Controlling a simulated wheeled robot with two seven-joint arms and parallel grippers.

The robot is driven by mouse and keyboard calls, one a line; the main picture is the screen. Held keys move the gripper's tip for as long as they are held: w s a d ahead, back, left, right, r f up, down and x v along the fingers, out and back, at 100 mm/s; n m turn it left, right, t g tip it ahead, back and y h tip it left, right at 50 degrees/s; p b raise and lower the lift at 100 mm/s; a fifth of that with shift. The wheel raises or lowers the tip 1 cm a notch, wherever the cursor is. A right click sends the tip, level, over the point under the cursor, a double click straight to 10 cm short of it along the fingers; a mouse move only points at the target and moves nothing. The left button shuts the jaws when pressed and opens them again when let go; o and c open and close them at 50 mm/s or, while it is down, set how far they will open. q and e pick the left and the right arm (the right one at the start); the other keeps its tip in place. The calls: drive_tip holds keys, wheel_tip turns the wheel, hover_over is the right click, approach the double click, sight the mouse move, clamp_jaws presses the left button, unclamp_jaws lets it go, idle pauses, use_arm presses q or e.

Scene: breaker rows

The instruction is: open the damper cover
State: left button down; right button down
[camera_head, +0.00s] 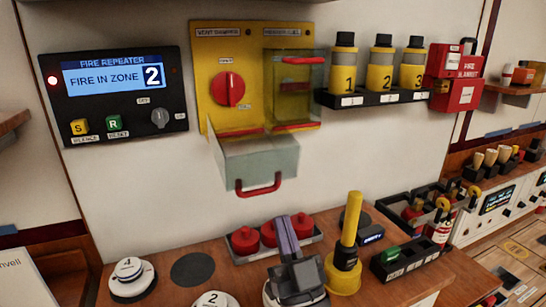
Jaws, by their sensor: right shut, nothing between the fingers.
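The yellow panel (248,75) on the wall has a red knob (228,89) on its left half, under a label that reads as vent damper. The clear damper cover (255,160) is swung down below the knob and juts outward, with its red handle (259,187) at the front edge. The knob is uncovered. My right gripper (284,222) is below the cover, over the wooden counter, with its fingers shut and empty, pointing up. It appears apart from the handle. My left gripper is not in view.
A second clear cover (290,90) is closed on the panel's right half. A rack of numbered cylinders (380,97) is to its right. Red knobs (246,240) sit behind my gripper. A yellow post (350,220) stands close to its right. A fire repeater (115,95) hangs left.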

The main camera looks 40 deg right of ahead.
sight(268, 164)
drive_tip(key=x, duration=0.5)
drive_tip(key=p+x, duration=0.1)
drive_tip(key=x, duration=0.1)
drive_tip(key=shift+s+r, duration=0.15)
drive_tip(key=shift+r, duration=0.6)
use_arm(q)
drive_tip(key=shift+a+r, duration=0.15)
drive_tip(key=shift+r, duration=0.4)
